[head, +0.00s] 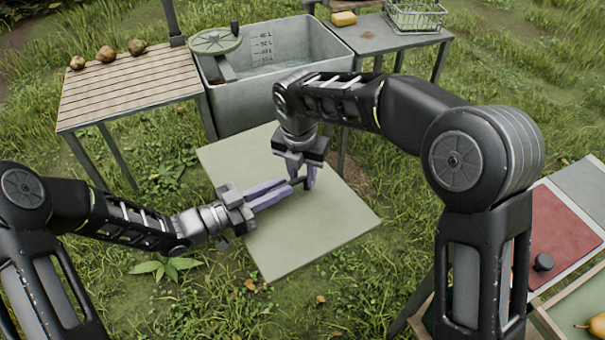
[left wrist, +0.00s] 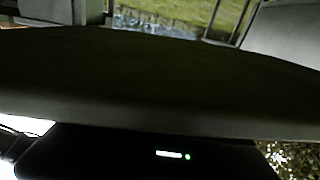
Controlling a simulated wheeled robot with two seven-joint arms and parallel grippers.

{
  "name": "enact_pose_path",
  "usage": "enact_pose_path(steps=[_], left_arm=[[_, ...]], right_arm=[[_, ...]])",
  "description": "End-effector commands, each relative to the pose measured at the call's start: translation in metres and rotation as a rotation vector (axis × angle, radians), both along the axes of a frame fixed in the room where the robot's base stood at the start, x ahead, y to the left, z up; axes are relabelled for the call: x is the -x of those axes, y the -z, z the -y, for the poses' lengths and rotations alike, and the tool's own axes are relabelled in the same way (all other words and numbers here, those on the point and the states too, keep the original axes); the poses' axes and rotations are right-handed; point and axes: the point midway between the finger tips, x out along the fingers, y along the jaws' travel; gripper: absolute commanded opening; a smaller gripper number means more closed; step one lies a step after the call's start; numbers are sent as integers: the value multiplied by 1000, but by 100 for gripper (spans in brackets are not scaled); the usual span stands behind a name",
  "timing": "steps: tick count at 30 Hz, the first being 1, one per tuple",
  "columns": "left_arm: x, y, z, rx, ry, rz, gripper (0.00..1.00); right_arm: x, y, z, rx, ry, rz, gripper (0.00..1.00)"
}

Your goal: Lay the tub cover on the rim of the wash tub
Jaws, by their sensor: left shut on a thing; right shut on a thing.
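The tub cover (head: 320,225) is a flat, pale grey-green square panel in front of the tub, with a dark bar handle (head: 299,181) near its middle. My left gripper (head: 288,189) is shut on the handle from the left. My right gripper (head: 304,183) is shut on it from above, close to the left one. The wash tub (head: 235,107) is a grey open box beyond the cover, with volume marks and water inside. Its rim is open and the cover is apart from it. A large dark surface fills the middle of the left wrist view, hiding most else.
A grey side table (head: 385,40) with a yellow block (head: 343,18) and wire basket (head: 415,17) stands right. A red mat (head: 550,232) lies at right.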

Motion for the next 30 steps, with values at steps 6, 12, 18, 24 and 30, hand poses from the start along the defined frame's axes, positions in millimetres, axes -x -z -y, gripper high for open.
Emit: enact_pose_path(steps=[6,12,18,24,30], left_arm=[[-4,0,-5,-1,-14,3,0],[-5,0,-6,-2,-16,2,0],[-5,0,-6,-3,-18,2,0],[-6,0,-7,-4,-20,2,0],[-6,0,-7,-5,-21,1,21]], right_arm=[[1,1,3,8,1,-7,0],[2,1,4,9,1,-9,0],[2,2,4,10,2,-9,0],[2,2,5,11,2,-10,0],[1,0,5,9,1,-7,0]])
